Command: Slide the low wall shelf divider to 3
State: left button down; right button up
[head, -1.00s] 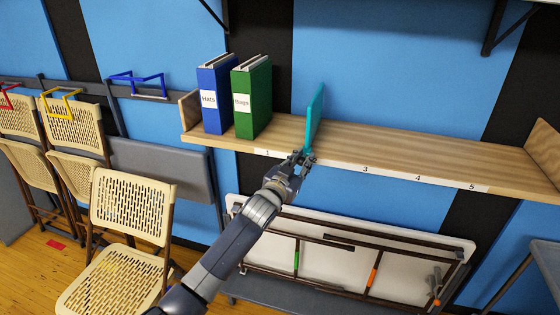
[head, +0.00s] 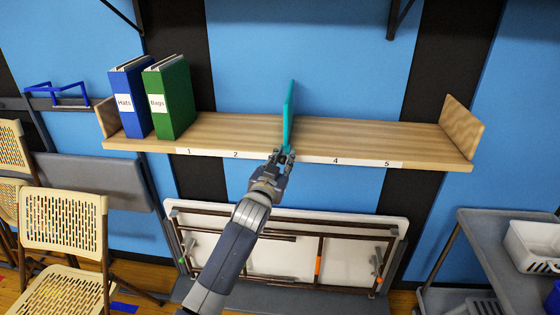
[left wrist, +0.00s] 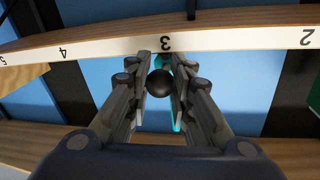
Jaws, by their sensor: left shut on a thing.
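The low wall shelf (head: 400,137) is a wooden board with a white number strip (head: 360,161) along its front edge. The teal divider (head: 289,110) stands upright on it. In the head view it is between the visible 2 and 4, and my gripper hides the 3. My left gripper (head: 282,158) is at the divider's front lower end, shut on its dark round knob. In the left wrist view the knob (left wrist: 159,83) sits between the fingers, directly by the number 3 (left wrist: 166,44). Part of the divider shows teal behind the fingers. My right gripper is not in view.
A blue binder (head: 130,100) marked Hats and a green binder (head: 169,100) marked Bags stand at the shelf's left end. The shelf is clear right of the divider. A folded table (head: 345,228) leans below; folding chairs (head: 62,222) stand left, a grey cart (head: 500,225) right.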

pick_arm(q)
jog(key=shift+d, duration=0.1)
jog(key=c, duration=1.4)
grip_release()
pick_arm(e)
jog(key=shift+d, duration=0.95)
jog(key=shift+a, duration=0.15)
pick_arm(q)
jog(key=shift+s, duration=0.1)
jog(key=v, duration=1.2)
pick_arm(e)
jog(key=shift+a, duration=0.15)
